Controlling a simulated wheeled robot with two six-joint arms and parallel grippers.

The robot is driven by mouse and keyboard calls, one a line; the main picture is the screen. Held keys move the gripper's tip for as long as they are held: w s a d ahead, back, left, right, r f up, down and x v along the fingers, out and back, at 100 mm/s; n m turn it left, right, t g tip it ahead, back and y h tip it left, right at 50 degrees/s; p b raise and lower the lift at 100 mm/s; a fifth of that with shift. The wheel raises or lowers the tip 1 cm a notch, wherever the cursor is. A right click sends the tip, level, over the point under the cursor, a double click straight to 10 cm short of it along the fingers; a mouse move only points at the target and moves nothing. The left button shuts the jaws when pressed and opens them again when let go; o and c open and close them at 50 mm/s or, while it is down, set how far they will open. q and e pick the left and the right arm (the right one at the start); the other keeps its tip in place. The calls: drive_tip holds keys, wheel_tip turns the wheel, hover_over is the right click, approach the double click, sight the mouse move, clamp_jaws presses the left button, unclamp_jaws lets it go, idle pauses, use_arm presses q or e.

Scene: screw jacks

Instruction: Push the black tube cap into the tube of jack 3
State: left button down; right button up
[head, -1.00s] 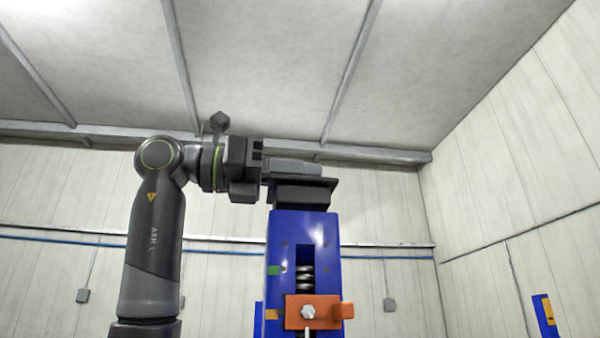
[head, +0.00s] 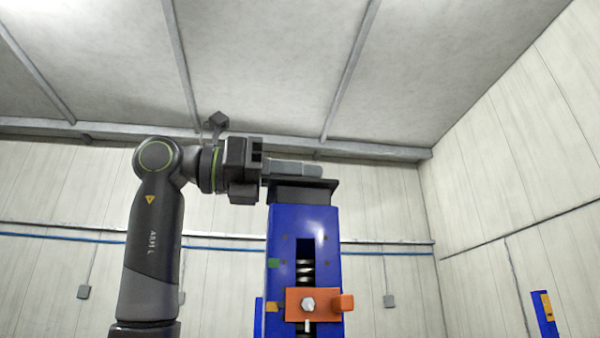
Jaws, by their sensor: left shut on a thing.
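Jack 3's tube, I take it, is the tall blue column (head: 280,235) in the middle of the head view. It has a dark slot showing a screw and an orange carriage (head: 297,305) with a bolt. The black tube cap (head: 300,195) is at the column's top, with its wider plate above and a narrower dark part showing below. My right gripper is not in view.
Part of another blue jack (head: 544,314) shows at the far right edge. A blue strip (head: 258,318) shows just left of the column's lower part.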

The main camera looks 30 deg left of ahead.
use_arm(q)
drive_tip(key=shift+f+b, duration=0.9)
drive_tip(key=shift+f, duration=0.5)
drive_tip(key=c, duration=1.3)
unclamp_jaws()
drive_tip(key=shift+s+a, duration=0.1)
drive_tip(key=shift+a, duration=0.05)
drive_tip(key=b+v, duration=0.2)
drive_tip(key=v, duration=1.5)
drive_tip(key=shift+s, duration=0.1)
